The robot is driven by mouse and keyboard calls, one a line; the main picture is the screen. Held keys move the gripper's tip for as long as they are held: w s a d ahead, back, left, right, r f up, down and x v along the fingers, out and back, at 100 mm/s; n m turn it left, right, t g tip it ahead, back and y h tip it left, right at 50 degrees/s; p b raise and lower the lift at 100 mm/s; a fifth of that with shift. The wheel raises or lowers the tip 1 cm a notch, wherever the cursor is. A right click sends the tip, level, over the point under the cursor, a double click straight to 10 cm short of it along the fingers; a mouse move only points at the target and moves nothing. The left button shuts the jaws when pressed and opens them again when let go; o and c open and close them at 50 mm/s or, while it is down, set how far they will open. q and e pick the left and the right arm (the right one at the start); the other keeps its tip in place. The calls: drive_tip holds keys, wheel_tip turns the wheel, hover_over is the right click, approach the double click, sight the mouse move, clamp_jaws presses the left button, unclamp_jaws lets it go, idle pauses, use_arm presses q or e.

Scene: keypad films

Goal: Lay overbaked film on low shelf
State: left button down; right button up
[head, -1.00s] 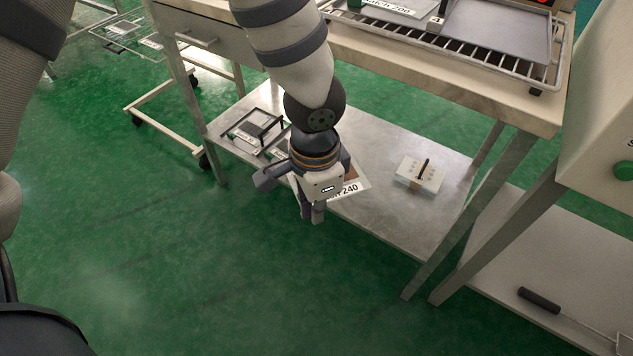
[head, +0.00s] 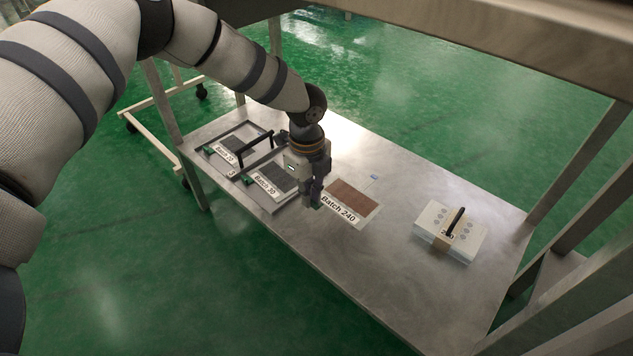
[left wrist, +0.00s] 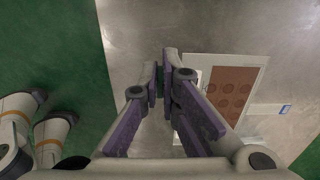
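My left gripper (head: 313,199) points down at the film's left end, by a small green tab. In the left wrist view its fingers (left wrist: 161,84) are nearly together and look shut on that end; the contact is partly hidden. My right gripper is not in view.
Two dark-framed trays holding films (head: 232,148) (head: 272,184) sit left of the gripper, one with an upright black handle. A white box with a black handle (head: 450,232) stands at the right. Bare shelf lies between it and the Batch 240 film. The tabletop (head: 480,35) overhangs the back.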

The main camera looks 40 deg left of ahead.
sight(308, 221)
use_arm(q)
drive_tip(key=shift+s+r, duration=0.1)
drive_tip(key=shift+s, duration=0.1)
drive_tip(key=shift+a, duration=0.1)
drive_tip(key=shift+f+b, duration=0.75)
drive_tip(key=shift+f, duration=1.9)
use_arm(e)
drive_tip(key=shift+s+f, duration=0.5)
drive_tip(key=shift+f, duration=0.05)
use_arm(q)
drive_tip(key=shift+f, duration=0.4)
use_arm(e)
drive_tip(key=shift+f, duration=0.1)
use_arm(q)
drive_tip(key=c, duration=1.7)
unclamp_jaws()
